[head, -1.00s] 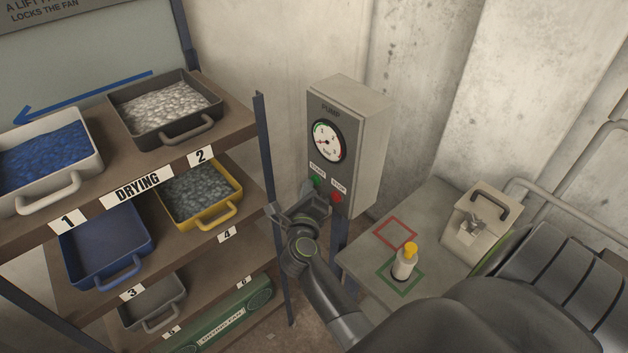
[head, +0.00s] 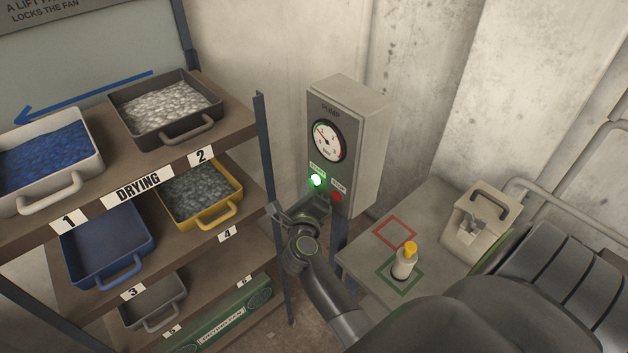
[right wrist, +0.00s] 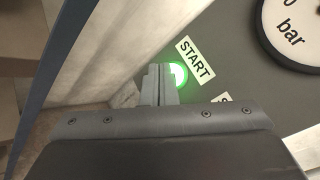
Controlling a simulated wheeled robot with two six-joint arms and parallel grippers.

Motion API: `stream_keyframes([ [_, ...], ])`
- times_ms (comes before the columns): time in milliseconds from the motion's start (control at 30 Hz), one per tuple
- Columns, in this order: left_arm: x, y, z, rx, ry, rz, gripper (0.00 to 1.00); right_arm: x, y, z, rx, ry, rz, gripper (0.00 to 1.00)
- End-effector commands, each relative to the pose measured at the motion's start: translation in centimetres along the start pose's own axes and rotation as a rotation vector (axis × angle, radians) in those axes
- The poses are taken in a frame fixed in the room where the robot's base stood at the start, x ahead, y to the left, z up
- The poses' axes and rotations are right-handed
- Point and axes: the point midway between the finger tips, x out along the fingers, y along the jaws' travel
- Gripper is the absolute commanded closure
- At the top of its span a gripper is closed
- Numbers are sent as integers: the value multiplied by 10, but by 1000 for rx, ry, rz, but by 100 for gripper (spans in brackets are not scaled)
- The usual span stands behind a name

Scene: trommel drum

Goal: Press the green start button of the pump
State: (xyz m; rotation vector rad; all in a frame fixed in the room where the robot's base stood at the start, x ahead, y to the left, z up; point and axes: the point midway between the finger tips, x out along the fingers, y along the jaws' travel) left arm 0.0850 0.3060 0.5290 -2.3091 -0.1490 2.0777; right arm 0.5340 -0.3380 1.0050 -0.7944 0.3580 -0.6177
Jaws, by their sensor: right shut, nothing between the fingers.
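The pump box (head: 358,150) stands by the wall, with a round gauge (head: 327,141) on its grey front. The green start button (head: 316,181) glows brightly under its START label, and the red stop button (head: 337,197) is to its right. My right gripper (head: 318,200) is shut and empty just below the green button. In the right wrist view, its closed fingertips (right wrist: 160,84) are at the left edge of the glowing button (right wrist: 178,76) and cover part of it; I cannot tell whether they touch it. My left gripper is not in view.
A drying rack (head: 140,185) with several trays stands at the left, its dark post (head: 264,150) close to my right gripper. A low grey table (head: 357,262) at the right bears a yellow-capped bottle (head: 404,262) and a beige case (head: 478,222).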

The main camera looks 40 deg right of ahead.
Motion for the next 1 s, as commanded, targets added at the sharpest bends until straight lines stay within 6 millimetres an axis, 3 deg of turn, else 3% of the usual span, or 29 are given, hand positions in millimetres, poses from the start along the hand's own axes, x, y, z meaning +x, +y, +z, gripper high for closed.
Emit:
stream_keyframes([
  [567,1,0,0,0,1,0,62,-10,7,7,0,0,0,100],
  [1000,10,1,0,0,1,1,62,-38,29,26,2,1,2,100],
])
